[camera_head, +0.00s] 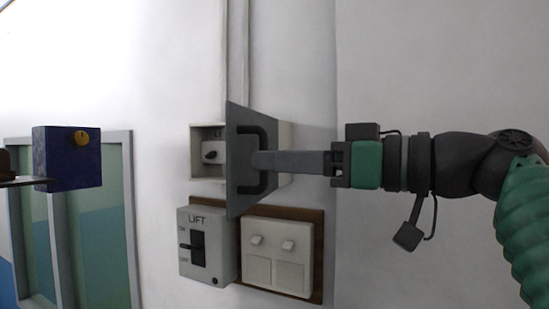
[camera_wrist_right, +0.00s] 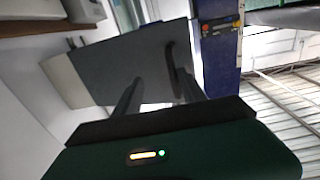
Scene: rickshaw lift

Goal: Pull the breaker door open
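The breaker door (camera_head: 238,185) is a grey panel with a black handle (camera_head: 262,142). It stands swung out from the pale breaker box (camera_head: 285,145) on the wall, partly open, and a switch (camera_head: 213,152) shows inside. My right gripper (camera_head: 258,160) reaches in from the right, its fingers at the middle of the handle. In the right wrist view, the two fingers (camera_wrist_right: 157,93) are spread apart, with the right one close to the handle (camera_wrist_right: 175,62) in front of the door (camera_wrist_right: 125,62). I cannot tell whether it touches.
Below the box are a grey LIFT switch box (camera_head: 224,262) and a white switch panel (camera_head: 272,275) on a brown board. A blue box (camera_head: 67,160) with a yellow knob is at the left, before a greenish window. The wall at upper right is clear.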

